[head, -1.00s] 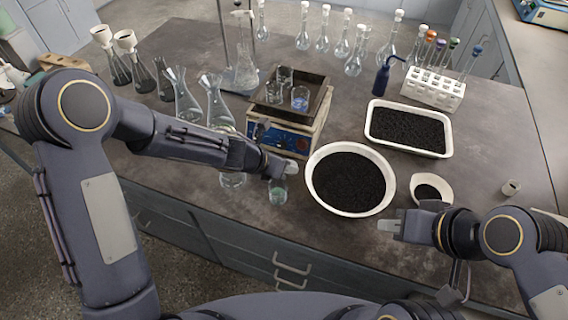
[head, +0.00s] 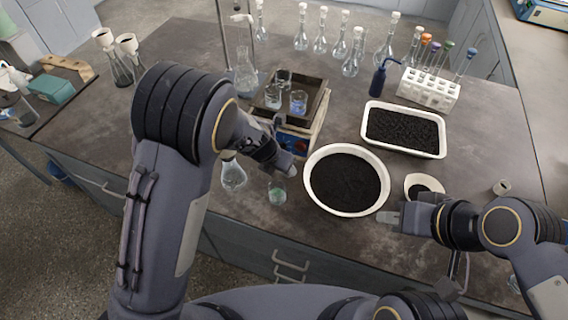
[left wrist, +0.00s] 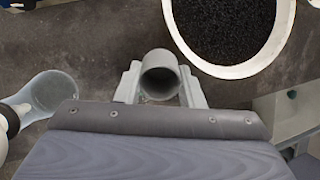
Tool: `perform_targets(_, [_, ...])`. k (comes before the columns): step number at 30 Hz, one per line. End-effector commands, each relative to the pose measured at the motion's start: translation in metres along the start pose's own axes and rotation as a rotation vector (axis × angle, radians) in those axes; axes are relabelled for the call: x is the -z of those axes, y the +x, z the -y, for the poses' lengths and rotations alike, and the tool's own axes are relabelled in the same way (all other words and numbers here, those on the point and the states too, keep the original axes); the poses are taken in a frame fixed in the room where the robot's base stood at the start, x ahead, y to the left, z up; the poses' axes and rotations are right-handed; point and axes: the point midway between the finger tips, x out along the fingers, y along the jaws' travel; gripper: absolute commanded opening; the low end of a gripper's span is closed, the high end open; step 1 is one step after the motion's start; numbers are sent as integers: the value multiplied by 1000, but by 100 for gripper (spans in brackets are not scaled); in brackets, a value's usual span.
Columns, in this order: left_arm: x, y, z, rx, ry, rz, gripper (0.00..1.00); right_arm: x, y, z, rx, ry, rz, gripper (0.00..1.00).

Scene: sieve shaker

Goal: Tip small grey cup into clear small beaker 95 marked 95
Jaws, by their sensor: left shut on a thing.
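My left gripper (head: 286,166) is shut on the small grey cup. In the left wrist view the cup (left wrist: 160,72) sits between the two fingers, its round mouth facing the camera, and I see no contents. In the head view the cup is hard to separate from the fingertips. A clear small beaker (head: 277,192) with something greenish stands on the table just below the left gripper; no mark is readable. My right gripper (head: 393,219) is by the front right of the round white bowl, holding nothing that I can see; its finger gap is unclear.
The bowl (head: 313,197) of black grains is right of the beaker, with a white tray (head: 400,154) behind. A flask (head: 233,176) stands close left of the beaker. Another small cup (head: 502,187) is at the far right.

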Motion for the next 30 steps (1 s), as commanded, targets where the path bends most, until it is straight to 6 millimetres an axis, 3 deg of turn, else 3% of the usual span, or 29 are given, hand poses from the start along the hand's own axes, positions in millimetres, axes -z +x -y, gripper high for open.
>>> perform_targets(14, [-2,-1,1,-40,0,-97,13,-2,2,-1,0,0,1,18])
perform_targets(24, [-6,-7,2,-161,4,-386,13,-1,1,0,0,0,1,18])
perform_targets(30, [-6,-9,2,-173,-2,-417,13,-1,1,0,0,0,1,18])
